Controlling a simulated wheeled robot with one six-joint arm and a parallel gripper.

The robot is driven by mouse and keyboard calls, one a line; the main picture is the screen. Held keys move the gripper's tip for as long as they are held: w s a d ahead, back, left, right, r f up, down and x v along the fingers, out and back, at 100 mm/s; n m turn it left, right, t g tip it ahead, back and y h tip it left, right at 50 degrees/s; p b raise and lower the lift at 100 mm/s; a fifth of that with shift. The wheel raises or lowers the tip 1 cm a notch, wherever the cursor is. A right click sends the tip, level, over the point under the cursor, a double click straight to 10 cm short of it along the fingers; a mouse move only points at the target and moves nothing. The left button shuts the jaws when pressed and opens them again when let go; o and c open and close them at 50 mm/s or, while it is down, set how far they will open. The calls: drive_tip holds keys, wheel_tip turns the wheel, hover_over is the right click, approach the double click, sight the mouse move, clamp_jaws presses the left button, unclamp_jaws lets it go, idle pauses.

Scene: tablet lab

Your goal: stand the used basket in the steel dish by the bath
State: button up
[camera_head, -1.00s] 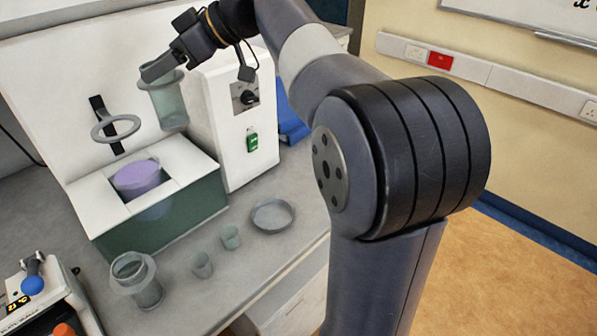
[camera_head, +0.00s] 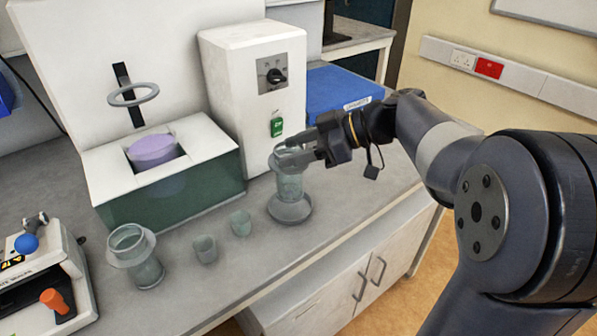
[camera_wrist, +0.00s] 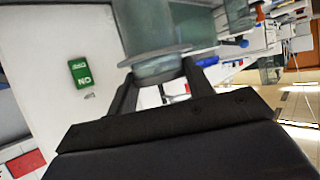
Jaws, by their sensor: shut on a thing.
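The used basket (camera_head: 290,186) is a clear, greenish, tube-like vessel with a rim, held upright. My gripper (camera_head: 287,156) is shut on its upper part; the wrist view also shows the basket (camera_wrist: 148,28) and its rim between the fingers. The steel dish (camera_head: 290,214) is a shallow round grey dish on the bench. The basket's lower end is at the dish, inside its outline; I cannot tell whether it touches the bottom. The bath (camera_head: 172,195) is the green-sided tank with a white top at left, a purple disc in its opening.
A ring holder (camera_head: 133,101) sits above the bath. A white control tower (camera_head: 235,90) stands close behind the dish. Two small beakers (camera_head: 205,250) (camera_head: 240,223) and another rimmed vessel (camera_head: 140,262) stand to the left. A blue case (camera_head: 335,92) lies behind my gripper.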

drive_tip(key=shift+f, duration=2)
drive_tip(key=shift+f+b, duration=0.2)
drive_tip(key=shift+b, duration=0.1)
drive_tip(key=o, duration=1.3)
drive_tip(key=shift+r, duration=0.15)
drive_tip(key=shift+r+p, duration=0.2)
drive_tip(key=shift+p, duration=0.25)
drive_tip(key=v, duration=1.2)
drive_tip(key=shift+f+b, duration=0.15)
drive_tip(key=shift+b, duration=0.2)
